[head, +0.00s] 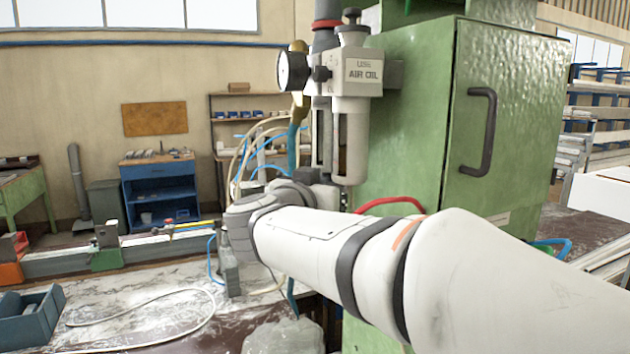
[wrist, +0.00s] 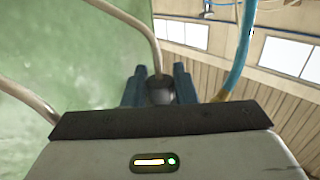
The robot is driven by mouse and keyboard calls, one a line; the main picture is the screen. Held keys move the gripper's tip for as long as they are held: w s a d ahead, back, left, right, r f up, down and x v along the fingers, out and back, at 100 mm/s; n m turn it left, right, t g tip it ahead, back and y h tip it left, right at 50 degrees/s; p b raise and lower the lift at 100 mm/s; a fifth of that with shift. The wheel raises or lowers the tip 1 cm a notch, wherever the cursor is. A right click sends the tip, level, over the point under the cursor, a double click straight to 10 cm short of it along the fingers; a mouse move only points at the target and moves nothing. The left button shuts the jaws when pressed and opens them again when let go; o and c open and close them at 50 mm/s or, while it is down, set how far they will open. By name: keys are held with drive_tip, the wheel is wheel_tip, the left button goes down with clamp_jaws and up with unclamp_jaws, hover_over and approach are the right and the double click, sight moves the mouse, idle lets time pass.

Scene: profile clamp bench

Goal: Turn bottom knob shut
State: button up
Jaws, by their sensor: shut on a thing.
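In the wrist view, my gripper (wrist: 159,88) points up along the green cabinet wall. Its two dark blue fingers are shut on a round dark grey piece, which I take to be the bottom knob (wrist: 160,94). In the head view, the air unit (head: 358,75) marked "AIR OIL" is fixed beside the green cabinet, with a pressure gauge (head: 292,71) on its left and clear bowls (head: 350,140) hanging below. My arm's wrist lies just under the bowls. There my arm hides the fingers and the knob.
The green cabinet (head: 405,120) with a dark handle (head: 481,130) stands close on the right of the unit. Cream and blue hoses (wrist: 240,50) run near my gripper. A red hose (head: 388,202) lies behind my arm. The bench (head: 140,290) at left holds a blue-grey bin (head: 30,318).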

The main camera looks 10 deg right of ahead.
drive_tip(key=shift+n+t+y, duration=0.4)
drive_tip(key=shift+n+y, duration=0.1)
drive_tip(key=shift+y, duration=0.1)
drive_tip(key=o, duration=1)
drive_tip(key=shift+c, duration=0.2)
drive_tip(key=v, duration=0.7)
drive_tip(key=shift+s+a+b, duration=0.2)
drive_tip(key=shift+s+b, duration=0.1)
drive_tip(key=shift+b, duration=0.15)
